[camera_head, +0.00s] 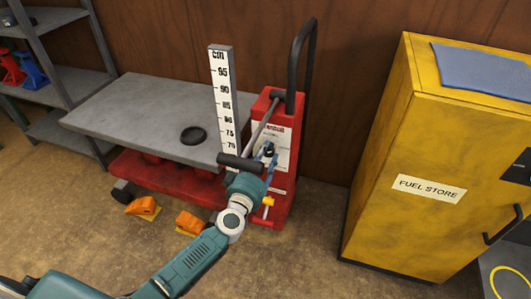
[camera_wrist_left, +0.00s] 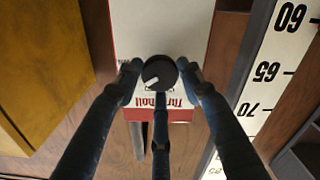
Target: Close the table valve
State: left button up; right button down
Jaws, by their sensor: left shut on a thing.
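The lift table (camera_head: 150,110) has a grey top on a red base, with a red column (camera_head: 283,190) at its right end. In the left wrist view, a round black knob (camera_wrist_left: 159,73) with a pale mark sits in front of a white label panel (camera_wrist_left: 160,25). My left gripper (camera_head: 268,155) is at the front of the column. In the left wrist view its fingers (camera_wrist_left: 160,85) are closed around the knob, two at the sides and one below. In the head view the gripper largely hides the knob. My right gripper is not in view.
A pump handle (camera_head: 240,162) with a black grip sticks out beside my left gripper. A white height scale (camera_head: 222,95) stands behind it. A yellow fitting (camera_head: 268,201) is low on the column. Orange chocks (camera_head: 143,206) lie on the floor. A yellow fuel cabinet (camera_head: 425,160) stands right.

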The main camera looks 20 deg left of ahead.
pick_arm(q)
jog(key=n, duration=0.7)
jog(key=a+n+b, duration=0.1)
jog(key=n, duration=0.3)
jog(key=shift+n, duration=0.3)
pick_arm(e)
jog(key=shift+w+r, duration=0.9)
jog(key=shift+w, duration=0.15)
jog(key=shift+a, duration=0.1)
pick_arm(q)
jog(key=o, duration=1)
jog(key=shift+o, duration=0.7)
jog(key=shift+f, duration=0.1)
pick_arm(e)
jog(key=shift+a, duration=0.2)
pick_arm(q)
jog(key=shift+d, duration=0.15)
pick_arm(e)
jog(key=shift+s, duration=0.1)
